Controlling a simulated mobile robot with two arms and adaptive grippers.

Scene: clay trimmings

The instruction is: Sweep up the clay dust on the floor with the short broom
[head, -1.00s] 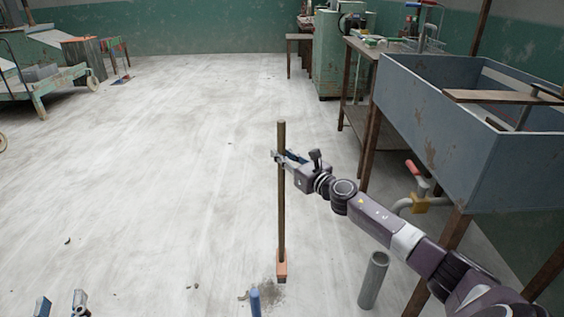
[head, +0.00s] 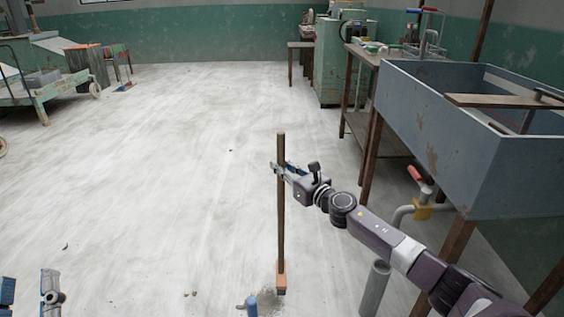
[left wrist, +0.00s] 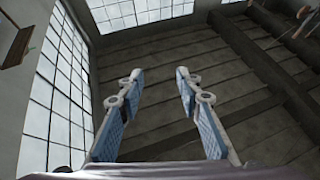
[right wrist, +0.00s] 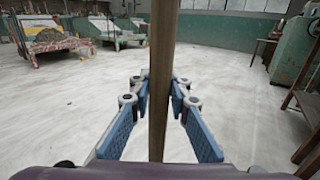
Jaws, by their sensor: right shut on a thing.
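The short broom stands nearly upright, with a brown stick handle (head: 281,215) and an orange head (head: 281,275) low near the floor. I cannot tell if the head touches the floor. My right gripper (head: 280,169) is shut on the upper handle. In the right wrist view the handle (right wrist: 160,85) stands between the blue-padded fingers (right wrist: 158,95). A grey patch of clay dust (head: 267,299) lies on the floor by the broom head. My left gripper (head: 32,290) is at the bottom left corner, away from the broom. The left wrist view shows its fingers (left wrist: 158,88) apart with nothing between.
A grey sink (head: 435,135) on wooden legs stands at the right, with a pipe (head: 405,212) below. A green cart (head: 45,88) is far left. The middle floor is mostly clear.

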